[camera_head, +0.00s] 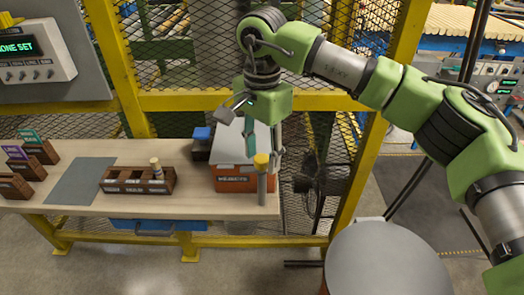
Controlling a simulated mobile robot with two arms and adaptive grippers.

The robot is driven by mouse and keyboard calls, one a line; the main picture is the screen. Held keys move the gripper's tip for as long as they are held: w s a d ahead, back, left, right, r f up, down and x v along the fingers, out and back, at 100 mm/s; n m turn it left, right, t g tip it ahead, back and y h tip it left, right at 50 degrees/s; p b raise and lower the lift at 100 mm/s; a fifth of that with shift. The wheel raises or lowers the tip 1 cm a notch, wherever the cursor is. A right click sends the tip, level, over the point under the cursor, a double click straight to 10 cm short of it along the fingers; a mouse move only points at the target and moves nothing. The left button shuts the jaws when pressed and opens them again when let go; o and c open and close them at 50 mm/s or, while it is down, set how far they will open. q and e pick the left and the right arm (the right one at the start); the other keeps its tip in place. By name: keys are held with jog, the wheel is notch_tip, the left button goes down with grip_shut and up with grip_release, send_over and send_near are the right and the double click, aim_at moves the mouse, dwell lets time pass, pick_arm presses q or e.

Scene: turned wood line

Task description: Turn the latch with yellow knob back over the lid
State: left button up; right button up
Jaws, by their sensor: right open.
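The yellow knob (261,159) sits at the top of a grey upright piece (262,188) at the front right corner of an orange-brown box. I cannot tell how the latch itself lies. The box's pale grey lid (228,150) lies behind and left of the knob, partly hidden by my right gripper. My right gripper (264,162) is open and points down, its fingers on either side of the knob in this view. I cannot tell whether they touch it. My left gripper is not in view.
A dark block with a blue top (202,133) stands just left of the box. A wooden rack (138,180) with a peg, a grey mat (80,180) and several card holders (38,152) stand further left on the bench (205,202). A yellow-framed mesh fence (190,101) rises behind.

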jog(key=c, duration=1.1)
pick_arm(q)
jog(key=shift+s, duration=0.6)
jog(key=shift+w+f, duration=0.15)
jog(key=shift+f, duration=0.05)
pick_arm(e)
jog(key=shift+m, duration=0.3)
jog(key=shift+m+b, duration=0.65)
jog(key=shift+m, duration=0.25)
jog(key=m+b, duration=0.2)
jog(key=m, duration=0.4)
jog(key=m+b, duration=0.1)
jog(key=m, duration=0.3)
jog(key=shift+m, duration=0.4)
pick_arm(q)
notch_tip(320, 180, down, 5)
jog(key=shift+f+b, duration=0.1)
jog(key=shift+b, duration=0.55)
pick_arm(e)
jog(key=m, duration=0.4)
jog(key=shift+m, duration=0.3)
